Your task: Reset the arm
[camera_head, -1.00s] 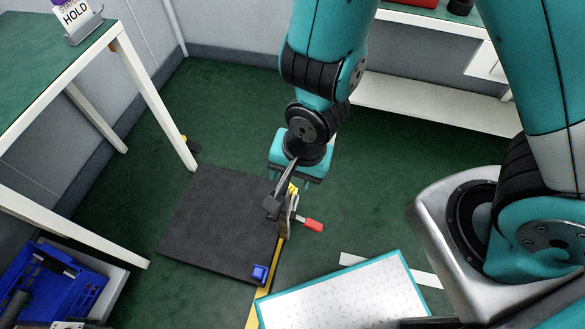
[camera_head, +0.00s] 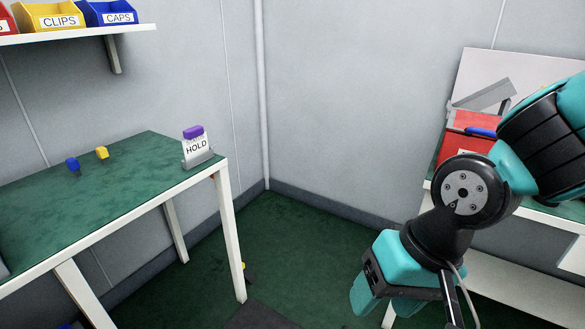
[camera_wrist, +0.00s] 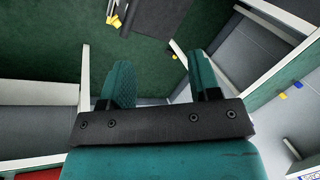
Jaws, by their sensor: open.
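My teal gripper (camera_head: 384,300) hangs at the lower right of the head view, below the black wrist joint. It is raised in front of the right-hand bench. In the wrist view its two teal fingers (camera_wrist: 160,75) stand wide apart, with nothing between them but green floor and a bench edge beyond. My gripper is open and empty, and touches nothing that I can see.
Bins (camera_head: 58,20) sit on a shelf above. A red box (camera_head: 462,140) is on the right bench, behind my arm.

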